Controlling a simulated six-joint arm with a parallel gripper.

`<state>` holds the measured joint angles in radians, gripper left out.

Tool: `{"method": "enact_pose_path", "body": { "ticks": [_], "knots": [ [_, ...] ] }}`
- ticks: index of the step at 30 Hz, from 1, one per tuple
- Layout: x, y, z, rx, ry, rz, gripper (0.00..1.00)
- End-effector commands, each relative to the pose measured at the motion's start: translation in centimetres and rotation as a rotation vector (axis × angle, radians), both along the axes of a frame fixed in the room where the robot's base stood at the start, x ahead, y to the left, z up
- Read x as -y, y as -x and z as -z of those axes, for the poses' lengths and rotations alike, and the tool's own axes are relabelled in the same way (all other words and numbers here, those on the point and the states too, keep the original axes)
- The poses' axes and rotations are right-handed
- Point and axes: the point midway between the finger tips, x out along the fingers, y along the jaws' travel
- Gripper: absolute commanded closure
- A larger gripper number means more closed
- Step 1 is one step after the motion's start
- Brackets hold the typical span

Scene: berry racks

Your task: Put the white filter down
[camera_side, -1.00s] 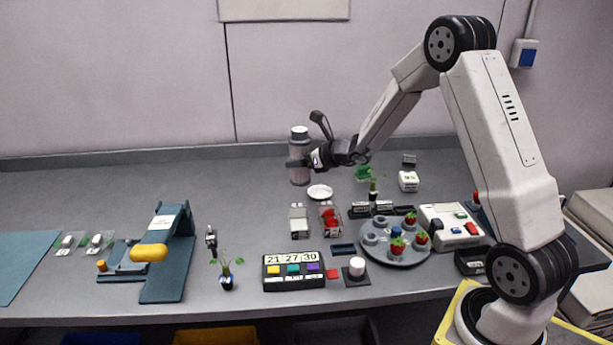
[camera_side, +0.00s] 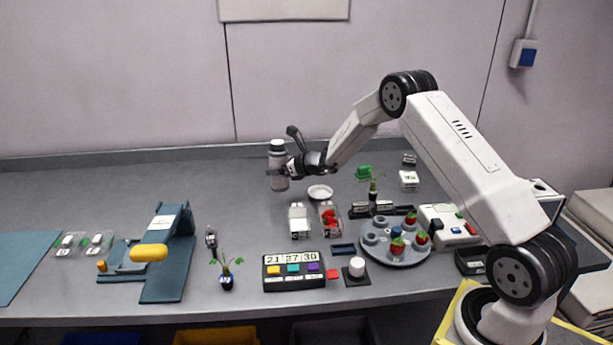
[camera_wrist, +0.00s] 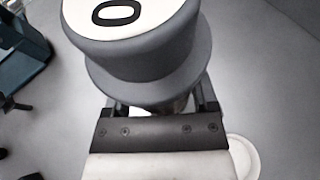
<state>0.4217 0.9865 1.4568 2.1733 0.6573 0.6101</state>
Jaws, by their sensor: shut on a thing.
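The white filter (camera_side: 279,155) is an upright, pale cylinder with a grey-green cap band in the side view. My gripper (camera_side: 279,172) is shut around its middle, reaching in from the right. In the wrist view the filter (camera_wrist: 140,65) fills the upper middle, with a white top marked "0" and a wide grey rim. The fingers (camera_wrist: 163,108) show on both sides below the rim. The lower end of the filter is hidden there. In the side view it appears over the back part of the grey table; I cannot tell the gap below it.
Two clear boxes (camera_side: 299,222), one with red contents (camera_side: 330,217), stand nearer the front. A blue-green stand (camera_side: 172,262) is at left. The table's back left is clear.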

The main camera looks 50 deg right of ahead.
Motion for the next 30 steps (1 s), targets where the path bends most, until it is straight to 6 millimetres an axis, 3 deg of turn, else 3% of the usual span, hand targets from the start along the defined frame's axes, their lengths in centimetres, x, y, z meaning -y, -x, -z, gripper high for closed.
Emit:
{"method": "enact_pose_path", "body": {
  "ticks": [17,24,30],
  "knots": [
    [0.3,-1.3,1.6,0.001,0.000,0.000,0.87],
    [0.4,-1.5,4.0,0.000,-0.002,0.001,0.87],
    [0.4,-1.5,4.7,0.002,0.000,-0.001,0.87]
  ]
}}
